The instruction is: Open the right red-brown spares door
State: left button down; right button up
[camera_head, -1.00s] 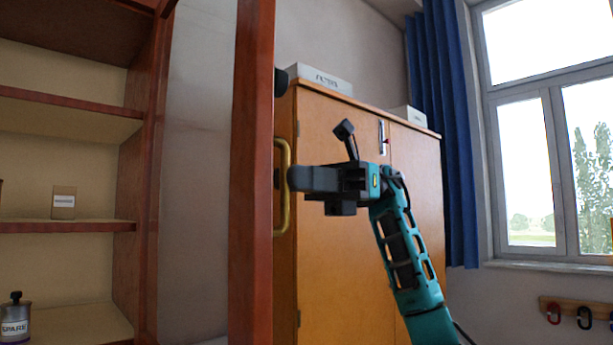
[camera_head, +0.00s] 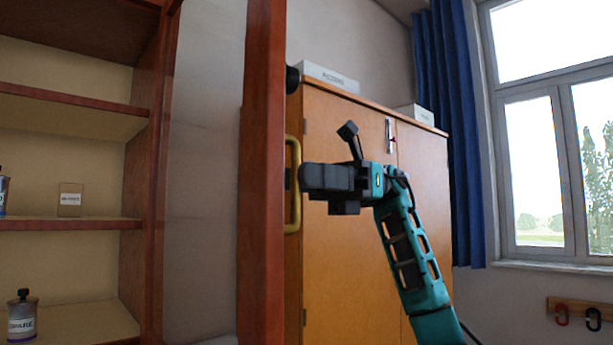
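The red-brown spares door (camera_head: 262,190) stands swung out from the open shelf unit and shows as a tall, narrow, nearly edge-on panel at centre left. Its brass bar handle (camera_head: 294,222) is on its right side. My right gripper (camera_head: 303,180), black on a teal arm, reaches in from the right with its fingers at the handle's middle. A small dark piece shows between handle and door. I cannot tell how far the fingers close around the bar. My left gripper is not in view.
The open red-brown shelf unit (camera_head: 75,224) at left holds a small box (camera_head: 70,200) and a SPARE tin (camera_head: 22,318). An orange-brown wooden cabinet (camera_head: 345,270) with white boxes on top stands behind my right arm. A blue curtain (camera_head: 463,150) and window are at right.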

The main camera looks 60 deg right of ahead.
dwell(0.3)
